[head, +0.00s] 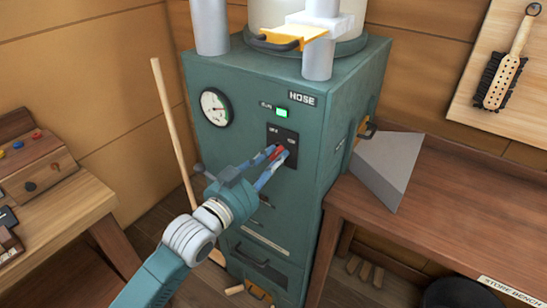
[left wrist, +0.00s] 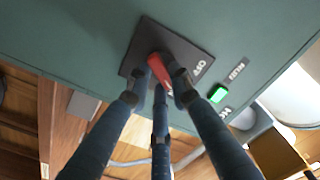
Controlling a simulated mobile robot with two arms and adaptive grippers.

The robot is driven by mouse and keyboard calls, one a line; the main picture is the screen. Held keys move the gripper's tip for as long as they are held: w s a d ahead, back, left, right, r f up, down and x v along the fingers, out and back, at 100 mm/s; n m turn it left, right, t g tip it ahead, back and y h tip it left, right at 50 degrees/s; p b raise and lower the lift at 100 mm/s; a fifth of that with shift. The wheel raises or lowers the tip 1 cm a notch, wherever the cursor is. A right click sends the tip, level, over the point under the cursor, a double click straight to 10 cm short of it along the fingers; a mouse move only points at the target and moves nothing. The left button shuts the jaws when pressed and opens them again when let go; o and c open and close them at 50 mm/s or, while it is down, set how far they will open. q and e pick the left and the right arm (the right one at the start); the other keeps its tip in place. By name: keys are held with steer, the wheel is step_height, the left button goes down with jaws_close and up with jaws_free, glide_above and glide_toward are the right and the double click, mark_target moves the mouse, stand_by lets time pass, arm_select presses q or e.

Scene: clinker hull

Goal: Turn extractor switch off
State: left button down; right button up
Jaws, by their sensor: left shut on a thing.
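The extractor is a green cabinet (head: 240,75). Its black switch plate (head: 291,138) is on the front face, with a red switch lever (head: 281,150). A green lamp (head: 282,113) above the plate is lit. My left gripper (head: 275,157) reaches the plate with its fingers around the red lever. In the left wrist view, the red lever (left wrist: 157,68) sits between the fingertips (left wrist: 160,78) against the black plate (left wrist: 188,55), which carries white lettering. The fingers partly hide the lever. The green lamp (left wrist: 217,95) is lit there too. My right gripper is not in view.
A round gauge (head: 214,106) is at the cabinet's upper left. A wooden pole (head: 172,130) leans at its left. A wooden bench (head: 460,215) with a grey hood (head: 388,165) stands at the right. A table with a control box (head: 35,165) is at the left.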

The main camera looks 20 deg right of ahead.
arm_select(q)
steer(key=shift+r+n+p, duration=0.15)
steer(key=shift+n+p, duration=0.55)
steer(key=shift+n, duration=0.5)
steer(key=n+p, duration=0.1)
steer(key=n, duration=0.1)
steer(key=shift+n, duration=0.3)
steer(key=n+p, duration=0.1)
steer(key=n, duration=0.2)
steer(key=shift+w+a+r, duration=0.1)
steer(key=shift+n+p, duration=0.3)
steer(key=shift+n, duration=1.1)
